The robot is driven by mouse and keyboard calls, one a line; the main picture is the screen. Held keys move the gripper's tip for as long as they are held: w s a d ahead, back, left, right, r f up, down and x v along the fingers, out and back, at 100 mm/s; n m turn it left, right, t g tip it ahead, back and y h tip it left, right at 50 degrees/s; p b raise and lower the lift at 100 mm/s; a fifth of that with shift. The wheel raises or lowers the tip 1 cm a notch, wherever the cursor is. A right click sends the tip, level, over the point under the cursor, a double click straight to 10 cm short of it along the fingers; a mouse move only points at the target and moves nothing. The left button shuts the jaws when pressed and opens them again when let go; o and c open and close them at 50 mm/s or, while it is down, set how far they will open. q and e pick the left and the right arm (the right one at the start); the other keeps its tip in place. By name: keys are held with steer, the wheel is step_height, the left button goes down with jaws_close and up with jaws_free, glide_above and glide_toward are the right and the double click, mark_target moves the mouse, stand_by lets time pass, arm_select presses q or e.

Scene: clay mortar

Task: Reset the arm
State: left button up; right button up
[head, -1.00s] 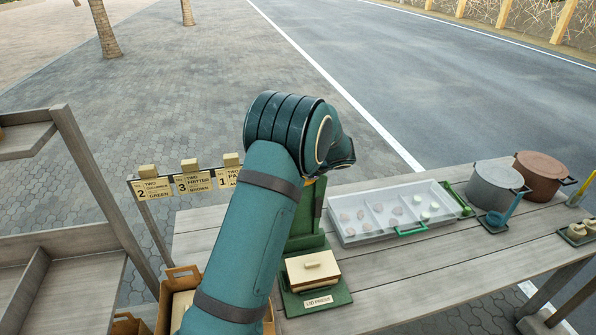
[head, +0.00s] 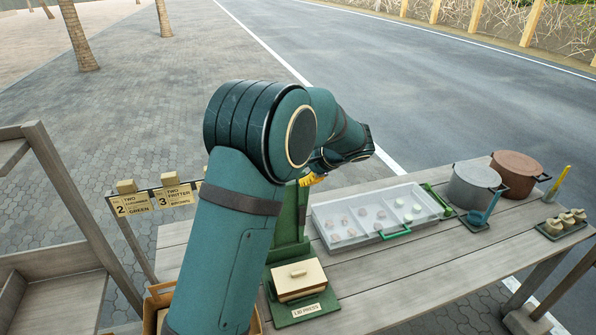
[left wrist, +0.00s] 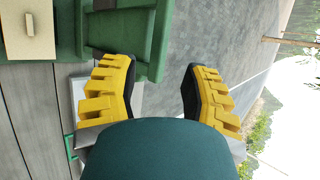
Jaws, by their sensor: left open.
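My left arm rises from the bottom of the head view and bends to the right above the table. My left gripper is mostly hidden behind the arm there; a bit of yellow shows near the green lid press (head: 291,222). In the left wrist view my left gripper (left wrist: 160,90) has its two yellow fingers wide apart with nothing between them. The green press body (left wrist: 157,40) is close beyond the fingers. The cream lid block (head: 298,280) sits on the press base, and it also shows in the left wrist view (left wrist: 27,30). My right gripper is not in view.
A clear divided tray (head: 330,241) with several small pieces stands right of the press. A grey pot (head: 472,187), a brown pot (head: 518,172) and a small dish (head: 562,224) are farther right. Order cards (head: 133,204) hang at left. The table's front right is bare.

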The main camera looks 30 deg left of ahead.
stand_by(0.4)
arm_select(q)
steer(key=s+d+f+h+b, duration=0.1)
steer(key=s+d+f+h, duration=0.2)
steer(key=f, duration=0.5)
steer(key=s+d+f+h+b, duration=0.1)
steer(key=s+d+f+h, duration=0.15)
steer(key=d+f, duration=0.4)
steer(key=s+d+f+h+b, duration=0.1)
steer(key=s+d+f+h, duration=0.15)
steer(key=f, duration=0.75)
steer(key=s+d+f+n+h+b, duration=0.1)
steer(key=s+d+f, duration=0.2)
steer(key=s+d+f+n+h+b, duration=0.1)
steer(key=s+d+f, duration=0.2)
steer(key=s+d+f+n+h+b, duration=0.1)
steer(key=s+d+f+h, duration=0.1)
steer(key=s+d+f, duration=0.1)
steer(key=shift+s+d+f+n+g, duration=0.2)
steer(key=shift+s+f+n+g, duration=0.15)
steer(key=shift+f+n+g, duration=0.05)
steer(key=s+d+f+n+b, duration=0.1)
steer(key=s+d+n, duration=0.1)
steer(key=s, duration=0.1)
steer(key=s+d+f+n+t+h+b, duration=0.1)
steer(key=s+f+n, duration=0.1)
steer(key=s, duration=0.2)
steer(key=shift+s+d+f+n, duration=0.15)
steer(key=shift+d+f+n, duration=0.15)
steer(key=shift+d, duration=0.05)
